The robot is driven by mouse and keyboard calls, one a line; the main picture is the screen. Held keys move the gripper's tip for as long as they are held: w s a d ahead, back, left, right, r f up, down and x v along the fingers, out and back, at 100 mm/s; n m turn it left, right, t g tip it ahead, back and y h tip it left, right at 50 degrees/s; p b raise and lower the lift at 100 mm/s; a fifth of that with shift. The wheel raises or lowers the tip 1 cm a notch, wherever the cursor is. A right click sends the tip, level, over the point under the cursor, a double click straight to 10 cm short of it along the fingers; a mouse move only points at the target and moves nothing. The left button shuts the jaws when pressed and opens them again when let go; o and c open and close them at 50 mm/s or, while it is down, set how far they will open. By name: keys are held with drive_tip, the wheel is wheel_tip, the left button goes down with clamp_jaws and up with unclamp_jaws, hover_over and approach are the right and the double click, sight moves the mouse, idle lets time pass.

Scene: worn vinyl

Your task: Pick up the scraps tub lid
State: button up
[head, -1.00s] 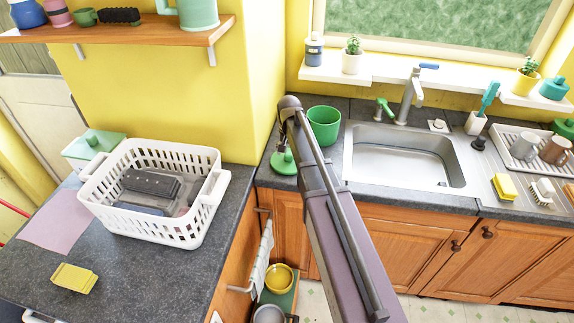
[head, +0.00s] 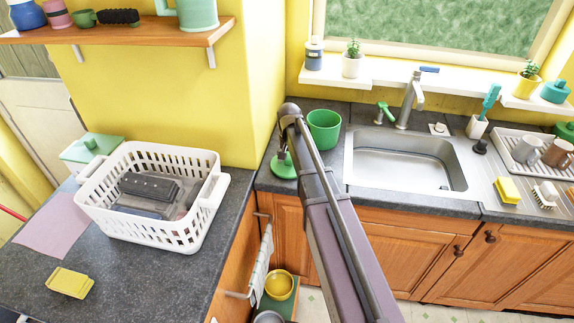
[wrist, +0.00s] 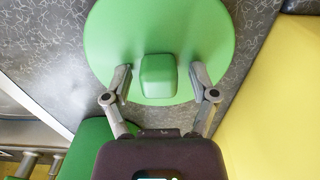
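The scraps tub lid (head: 284,168) is a green disc with a raised squarish knob. It lies on the dark counter in the corner, left of the sink. In the wrist view the lid (wrist: 112,45) is seen from above, its knob (wrist: 159,76) between my fingers. My gripper (wrist: 160,80) is open, with a finger on each side of the knob and visible gaps to both. The green tub (head: 324,129) stands open beside the lid, to its right at the back. In the head view my arm hides most of my gripper.
A white basket (head: 150,226) with dark items stands on the left counter. The yellow wall (wrist: 275,100) is close on the right in the wrist view. The sink (head: 408,165) lies right of the tub. A white sill (head: 390,75) with plants runs above the counter.

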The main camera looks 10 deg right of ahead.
sight(289, 157)
clamp_jaws()
drive_tip(key=shift+r, duration=0.1)
wheel_tip(289, 157, up, 3)
drive_tip(key=p, duration=0.3)
drive_tip(key=shift+r, duration=0.1)
drive_tip(key=shift+s+r+p, duration=0.25)
drive_tip(key=shift+r+p, duration=0.05)
drive_tip(key=shift+p, duration=0.2)
drive_tip(key=s+r+p, duration=0.1)
drive_tip(key=s, duration=1.4)
drive_tip(key=shift+s+d, duration=0.25)
drive_tip(key=shift+d, duration=0.1)
